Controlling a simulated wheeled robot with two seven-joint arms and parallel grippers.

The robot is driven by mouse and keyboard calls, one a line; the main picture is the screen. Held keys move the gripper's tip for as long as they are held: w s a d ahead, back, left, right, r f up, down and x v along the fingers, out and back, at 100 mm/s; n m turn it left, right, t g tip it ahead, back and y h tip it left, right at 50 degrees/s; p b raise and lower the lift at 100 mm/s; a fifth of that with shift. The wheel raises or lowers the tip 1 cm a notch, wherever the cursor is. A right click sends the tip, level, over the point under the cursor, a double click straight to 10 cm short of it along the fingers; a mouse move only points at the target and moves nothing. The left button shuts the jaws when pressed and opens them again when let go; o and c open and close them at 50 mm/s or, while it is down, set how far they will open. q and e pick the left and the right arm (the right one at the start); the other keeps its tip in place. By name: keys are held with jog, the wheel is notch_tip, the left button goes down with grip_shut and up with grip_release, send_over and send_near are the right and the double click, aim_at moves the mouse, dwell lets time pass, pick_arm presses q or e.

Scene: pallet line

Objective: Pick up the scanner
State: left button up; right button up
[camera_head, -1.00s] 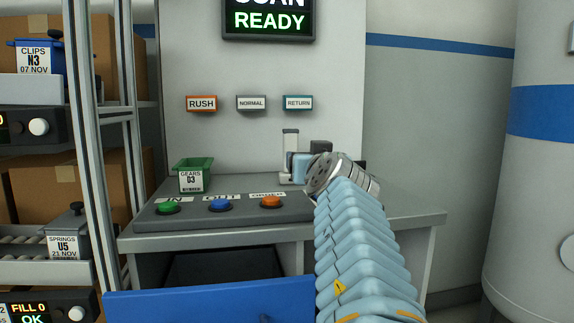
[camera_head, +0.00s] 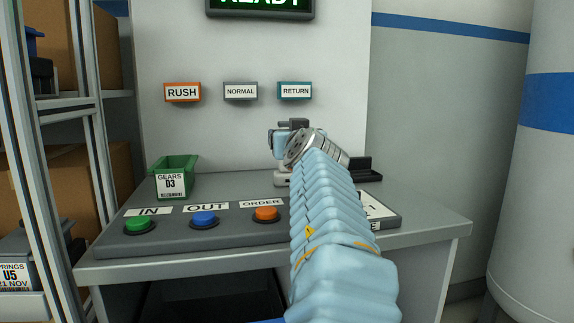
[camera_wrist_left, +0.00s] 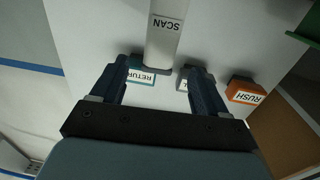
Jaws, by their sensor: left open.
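The scanner appears to be the upright white bar marked SCAN (camera_wrist_left: 166,38) in the left wrist view, where it shows upside down. It stands between the two dark fingers of my left gripper (camera_wrist_left: 160,72), with a gap on either side. The gripper is open and nothing is clamped in it. In the head view my left gripper (camera_head: 291,127) is at the back of the bench, beyond my pale blue arm. A white base (camera_head: 281,180) shows below it; my wrist and gripper hide most of the bar there. My right gripper is out of view.
A green bin (camera_head: 174,176) labelled GEARS D3 stands left of the gripper. A sloped panel with green, blue and orange buttons (camera_head: 267,213) lies in front. RUSH, NORMAL and RETURN holders (camera_head: 294,91) are on the wall behind. A dark item (camera_head: 364,170) sits to the right.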

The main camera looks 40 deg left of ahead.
pick_arm(q)
jog(key=p+x, duration=0.2)
jog(key=x, duration=0.6)
jog(key=shift+r+p, duration=0.2)
jog(key=shift+p, duration=0.1)
jog(key=shift+w, duration=0.15)
jog(key=shift+c, duration=0.4)
grip_shut()
